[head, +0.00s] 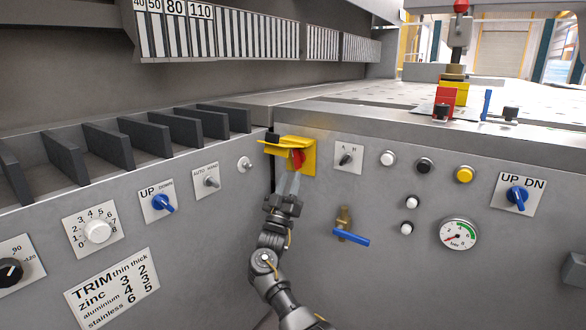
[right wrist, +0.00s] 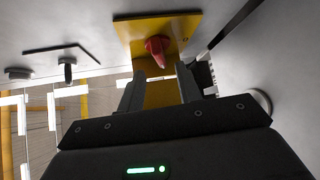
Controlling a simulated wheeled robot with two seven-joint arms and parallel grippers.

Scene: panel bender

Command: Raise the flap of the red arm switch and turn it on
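The arm switch is a red knob (head: 298,158) on a yellow plate (head: 309,156) at the inner corner of the machine. Its yellow flap (head: 284,145) stands out from the plate above the knob, so it looks raised. In the right wrist view the red knob (right wrist: 156,48) sits on the yellow plate (right wrist: 186,24), with the yellow flap (right wrist: 161,96) showing between my fingers. My right gripper (head: 289,182) is just below and in front of the knob. Its two fingers (right wrist: 158,84) are apart, with the knob beyond their tips. Contact cannot be told. My left gripper is out of view.
A selector marked A and B (head: 347,158) sits close right of the switch. A small white button (head: 244,163) and the auto/hand selector (head: 207,182) are to the left. A blue-handled valve (head: 350,237) and a gauge (head: 458,234) are on the right panel.

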